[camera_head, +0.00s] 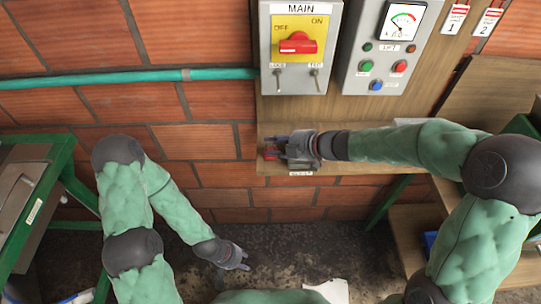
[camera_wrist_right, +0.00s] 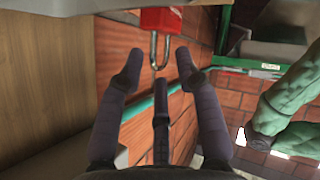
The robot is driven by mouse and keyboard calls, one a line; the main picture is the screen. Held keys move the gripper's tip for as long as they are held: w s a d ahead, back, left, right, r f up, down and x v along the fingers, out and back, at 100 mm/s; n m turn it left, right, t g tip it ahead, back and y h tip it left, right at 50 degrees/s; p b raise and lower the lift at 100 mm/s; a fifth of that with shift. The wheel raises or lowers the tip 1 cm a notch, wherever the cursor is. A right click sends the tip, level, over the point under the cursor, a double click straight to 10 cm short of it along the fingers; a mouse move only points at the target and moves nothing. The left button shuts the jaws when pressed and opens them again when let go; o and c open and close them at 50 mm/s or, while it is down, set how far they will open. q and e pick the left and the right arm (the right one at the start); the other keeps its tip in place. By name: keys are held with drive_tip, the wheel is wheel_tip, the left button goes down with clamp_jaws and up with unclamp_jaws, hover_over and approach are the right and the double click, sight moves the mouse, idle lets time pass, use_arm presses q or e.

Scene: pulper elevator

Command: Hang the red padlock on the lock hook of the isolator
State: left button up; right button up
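The red padlock (camera_head: 270,152) is at the left end of the wooden ledge, just left of my right gripper's fingers. In the right wrist view the padlock's red body (camera_wrist_right: 161,19) is beyond the fingertips, with its metal shackle pointing toward the gripper. My right gripper (camera_head: 281,150) is open; its fingers (camera_wrist_right: 158,70) stand apart. I cannot tell whether they touch the shackle. The isolator (camera_head: 266,55) is the grey MAIN box with a red handle on yellow. Its hook (camera_head: 278,79) is at the lower left, empty. My left gripper (camera_head: 240,262) is low, over the floor; its finger opening is unclear.
A grey control box (camera_head: 352,80) with a gauge and coloured buttons is right of the isolator. Tags (camera_head: 454,20) hang further right. The wooden ledge (camera_head: 345,167) runs below both boxes. A teal pipe (camera_head: 130,77) crosses the brick wall. A green frame (camera_head: 62,160) stands at left.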

clamp_jaws()
drive_tip(key=shift+r, duration=0.1)
